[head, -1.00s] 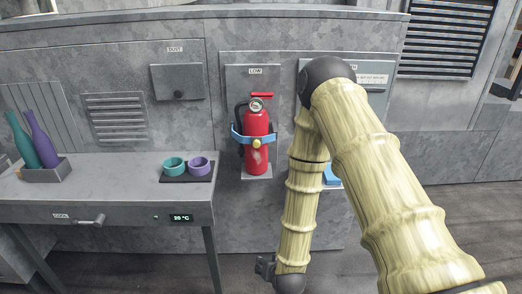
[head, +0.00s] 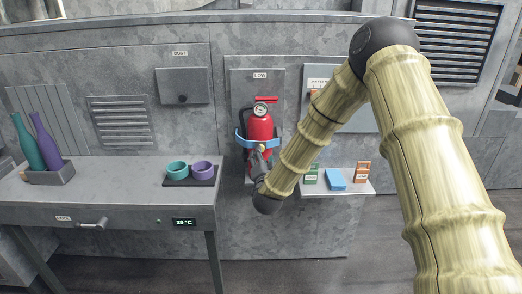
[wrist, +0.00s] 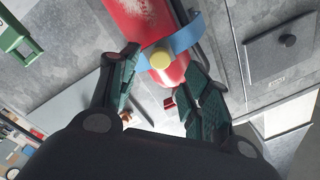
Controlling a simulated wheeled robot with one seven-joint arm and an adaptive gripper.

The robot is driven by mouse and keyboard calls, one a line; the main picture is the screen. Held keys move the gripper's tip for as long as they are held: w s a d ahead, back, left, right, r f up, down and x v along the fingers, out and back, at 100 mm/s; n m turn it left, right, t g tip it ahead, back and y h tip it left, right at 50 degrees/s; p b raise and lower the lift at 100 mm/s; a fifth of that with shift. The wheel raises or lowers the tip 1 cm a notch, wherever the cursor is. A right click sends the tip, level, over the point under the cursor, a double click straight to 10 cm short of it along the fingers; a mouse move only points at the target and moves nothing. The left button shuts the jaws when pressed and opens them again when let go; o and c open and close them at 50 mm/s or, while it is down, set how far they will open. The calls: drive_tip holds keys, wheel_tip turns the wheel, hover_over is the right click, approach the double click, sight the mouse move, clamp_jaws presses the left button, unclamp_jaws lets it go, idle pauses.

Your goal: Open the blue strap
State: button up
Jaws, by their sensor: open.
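The blue strap (head: 241,139) runs across the front of a red fire extinguisher (head: 259,126) on a wall plate labelled "LOW". In the wrist view the strap (wrist: 186,37) crosses the red body (wrist: 142,18) and carries a round yellow knob (wrist: 187,61). The strap looks closed around the extinguisher. My gripper (wrist: 160,72) is open, its two dark fingers on either side of the knob in the picture. I cannot tell whether they touch it. In the head view my gripper (head: 259,152) is in front of the lower extinguisher and partly hides strap and knob.
A small shelf (head: 318,190) at the right holds a green box (head: 311,174), a blue item (head: 336,180) and an orange item (head: 362,172). A table (head: 120,200) at the left holds two bottles in a tray (head: 58,174) and two cups on a dark mat (head: 190,183).

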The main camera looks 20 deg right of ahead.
drive_tip(key=shift+p+x, duration=0.4)
drive_tip(key=shift+x, duration=2.45)
clamp_jaws()
